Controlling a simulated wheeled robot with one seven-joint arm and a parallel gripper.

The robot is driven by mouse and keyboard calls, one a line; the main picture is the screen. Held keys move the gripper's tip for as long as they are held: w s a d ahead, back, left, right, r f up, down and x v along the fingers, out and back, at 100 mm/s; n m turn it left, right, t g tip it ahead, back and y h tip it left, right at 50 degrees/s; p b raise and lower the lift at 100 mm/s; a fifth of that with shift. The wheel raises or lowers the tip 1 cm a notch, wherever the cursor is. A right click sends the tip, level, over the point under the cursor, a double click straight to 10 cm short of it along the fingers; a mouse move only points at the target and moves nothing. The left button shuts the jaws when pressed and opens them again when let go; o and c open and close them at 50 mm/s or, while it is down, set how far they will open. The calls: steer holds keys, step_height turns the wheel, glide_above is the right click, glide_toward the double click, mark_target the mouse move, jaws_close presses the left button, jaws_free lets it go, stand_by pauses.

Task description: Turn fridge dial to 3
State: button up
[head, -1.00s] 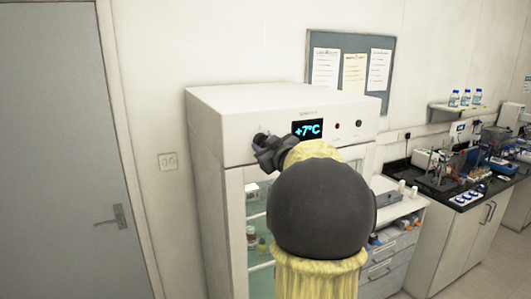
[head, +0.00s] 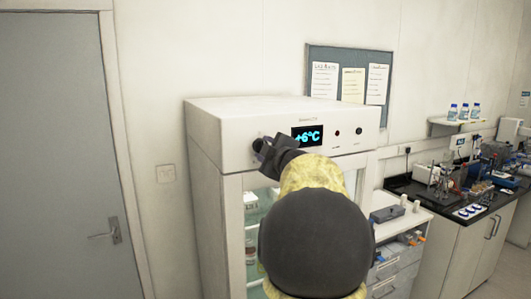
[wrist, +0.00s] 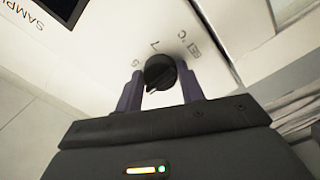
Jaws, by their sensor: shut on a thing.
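The fridge dial (wrist: 160,72) is a round black knob on the white front panel, with printed marks beside it; a 7 and a "°C" label are legible in the wrist view. My gripper (wrist: 161,80) is shut on the dial, with one dark finger on each side of it. In the head view my gripper (head: 265,150) hides most of the dial at the left of the panel. The fridge display (head: 307,136) reads +6°C in blue. The white fridge (head: 222,125) stands against the wall.
My arm covers much of the glass fridge door. A drawer unit (head: 398,262) and a dark bench (head: 465,203) with lab equipment stand at the right. A grey door (head: 60,150) is at the left. The space above the fridge is clear.

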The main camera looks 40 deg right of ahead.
steer(key=shift+f, duration=0.1)
steer(key=o, duration=1)
steer(key=shift+a, duration=0.1)
steer(key=shift+c, duration=0.2)
steer(key=b+v, duration=0.3)
steer(key=v, duration=1.4)
steer(key=shift+s+b, duration=0.2)
steer(key=shift+b, duration=0.15)
